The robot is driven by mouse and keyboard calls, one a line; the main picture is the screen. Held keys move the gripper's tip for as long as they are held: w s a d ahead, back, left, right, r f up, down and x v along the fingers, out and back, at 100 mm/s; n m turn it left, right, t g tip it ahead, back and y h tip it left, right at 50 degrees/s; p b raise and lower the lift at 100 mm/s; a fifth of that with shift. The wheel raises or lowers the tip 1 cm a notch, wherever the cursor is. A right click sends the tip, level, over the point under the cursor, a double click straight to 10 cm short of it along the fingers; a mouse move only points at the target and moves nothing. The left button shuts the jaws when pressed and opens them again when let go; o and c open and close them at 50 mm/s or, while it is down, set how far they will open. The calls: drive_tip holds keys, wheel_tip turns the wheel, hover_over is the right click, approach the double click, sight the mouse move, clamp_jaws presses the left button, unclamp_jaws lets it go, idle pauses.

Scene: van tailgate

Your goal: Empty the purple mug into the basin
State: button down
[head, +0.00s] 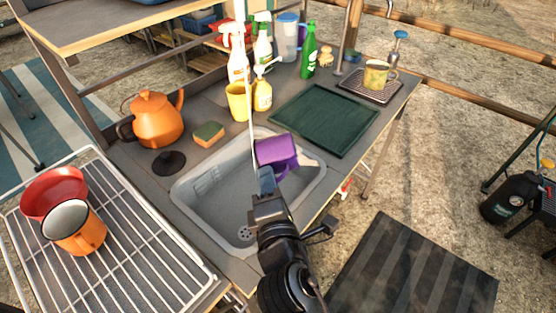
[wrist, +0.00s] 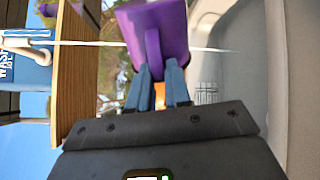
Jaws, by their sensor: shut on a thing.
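The purple mug (head: 277,153) is tilted on its side over the right back part of the grey basin (head: 195,207) in the head view. My gripper (head: 266,178) is at its near side. In the wrist view my gripper (wrist: 158,88) has its two blue fingers shut on the handle of the purple mug (wrist: 153,28). The mug's inside is hidden in both views, so I cannot tell whether anything is in it. No liquid shows in the visible part of the basin, where a drain (head: 244,233) lies near the front.
A yellow cup (head: 238,102) and a yellow soap bottle (head: 262,95) stand just behind the basin. A green mat (head: 325,118) lies to the right. A sponge (head: 208,134) and an orange kettle (head: 154,121) are left. An orange mug (head: 84,236) stands on the left rack.

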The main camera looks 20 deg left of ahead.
wheel_tip(320, 180, up, 2)
drive_tip(key=m+b, duration=0.4)
drive_tip(key=m, duration=0.1)
drive_tip(key=m+b, duration=0.4)
drive_tip(key=m, duration=0.1)
drive_tip(key=shift+m+t+y, duration=0.3)
drive_tip(key=shift+m, duration=0.1)
drive_tip(key=shift+r+m+t+b, duration=0.15)
drive_tip(key=shift+r+m+b, duration=0.4)
drive_tip(key=shift+m+b, duration=1)
drive_tip(key=shift+r+m+t+b, duration=0.1)
drive_tip(key=shift+r+m+b, duration=0.4)
drive_tip(key=shift+m+b, duration=1.05)
drive_tip(key=shift+r+m+t+b, duration=0.15)
drive_tip(key=shift+r+m+b, duration=0.6)
drive_tip(key=shift+m, duration=1.35)
drive_tip(key=shift+f, duration=0.15)
